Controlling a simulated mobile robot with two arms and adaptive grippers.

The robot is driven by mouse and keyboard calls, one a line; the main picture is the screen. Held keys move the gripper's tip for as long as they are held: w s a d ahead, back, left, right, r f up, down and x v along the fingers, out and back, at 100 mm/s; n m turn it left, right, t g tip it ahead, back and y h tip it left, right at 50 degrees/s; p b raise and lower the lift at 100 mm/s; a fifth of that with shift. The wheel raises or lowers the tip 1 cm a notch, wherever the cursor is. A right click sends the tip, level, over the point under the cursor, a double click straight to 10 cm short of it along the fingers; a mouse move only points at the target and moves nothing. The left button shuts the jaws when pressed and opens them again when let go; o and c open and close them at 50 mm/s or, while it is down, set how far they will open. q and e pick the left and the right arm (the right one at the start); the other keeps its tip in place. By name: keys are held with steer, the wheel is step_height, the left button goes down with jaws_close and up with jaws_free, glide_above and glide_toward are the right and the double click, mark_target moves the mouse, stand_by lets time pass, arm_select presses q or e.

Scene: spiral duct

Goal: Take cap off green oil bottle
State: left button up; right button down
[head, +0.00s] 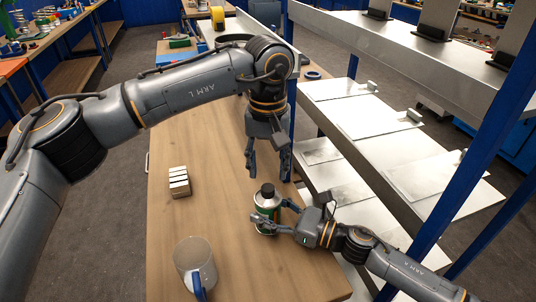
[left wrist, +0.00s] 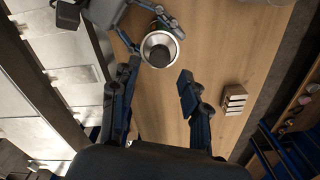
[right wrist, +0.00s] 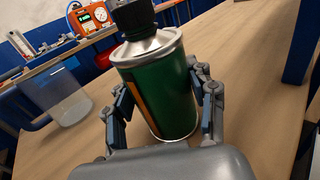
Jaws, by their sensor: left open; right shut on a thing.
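The green oil bottle (head: 266,207) stands upright on the wooden table, with a silver shoulder and a black cap (head: 267,190) on its top. My right gripper (head: 268,218) is shut on the bottle's body from the right side; the right wrist view shows its fingers on both sides of the green bottle (right wrist: 165,95) below the black cap (right wrist: 133,17). My left gripper (head: 267,172) points down, open and empty, above and behind the cap. In the left wrist view the cap (left wrist: 159,55) is seen from above, beyond the open fingers (left wrist: 158,85) and apart from them.
A stack of pale blocks (head: 179,182) lies to the left of the bottle. A metal shelf rack (head: 360,105) with a blue post borders the right side.

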mark_target(268, 187)
arm_select(q)
step_height(268, 187, down, 5)
stand_by(0.3)
